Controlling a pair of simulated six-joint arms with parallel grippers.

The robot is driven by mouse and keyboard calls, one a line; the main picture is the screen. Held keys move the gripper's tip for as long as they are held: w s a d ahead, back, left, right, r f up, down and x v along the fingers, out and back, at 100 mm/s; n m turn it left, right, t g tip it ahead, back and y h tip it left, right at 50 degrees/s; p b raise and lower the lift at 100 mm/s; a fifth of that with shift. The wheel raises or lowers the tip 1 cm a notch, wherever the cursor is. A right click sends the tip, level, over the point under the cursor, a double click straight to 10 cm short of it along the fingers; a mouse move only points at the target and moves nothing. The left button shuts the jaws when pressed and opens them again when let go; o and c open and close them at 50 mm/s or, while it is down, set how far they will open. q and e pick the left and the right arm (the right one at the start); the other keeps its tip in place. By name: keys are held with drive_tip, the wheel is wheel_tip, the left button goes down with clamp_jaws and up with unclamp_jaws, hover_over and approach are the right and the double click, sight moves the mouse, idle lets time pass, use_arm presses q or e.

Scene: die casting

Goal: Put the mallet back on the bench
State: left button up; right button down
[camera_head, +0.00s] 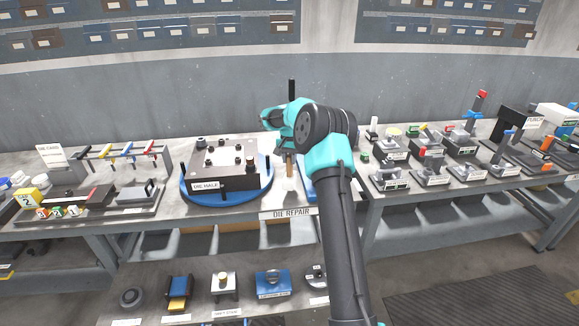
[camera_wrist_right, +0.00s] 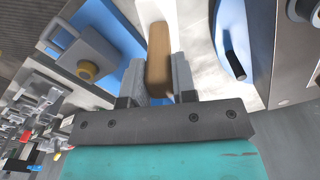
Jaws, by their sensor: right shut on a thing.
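My right gripper (camera_wrist_right: 160,85) is shut on the brown wooden handle of the mallet (camera_wrist_right: 158,50), which runs between its two fingers in the right wrist view. In the head view, the right gripper (camera_head: 288,150) is over the middle of the bench (camera_head: 243,205), at the gap between the round blue stand and a blue tray. A short brown length of the mallet's handle (camera_head: 290,167) shows below it. I cannot clearly tell the mallet's head from the pale surface, nor whether it touches the bench. My left gripper is not in view.
The die block labelled DIE HALF (camera_head: 225,165) sits on the blue round stand (camera_head: 187,195), close left of the gripper. A blue tray (camera_head: 318,190) is close right, partly hidden by my arm. A rack of coloured-handled tools (camera_head: 120,152) stands left. Several small fixtures fill the right bench.

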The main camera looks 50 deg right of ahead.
sight(289, 165)
drive_tip(key=shift+f, duration=1.8)
drive_tip(key=c, duration=0.9)
unclamp_jaws()
drive_tip(key=shift+f, duration=0.1)
wheel_tip(289, 165, up, 12)
drive_tip(key=shift+r, duration=0.2)
drive_tip(key=shift+f, duration=0.1)
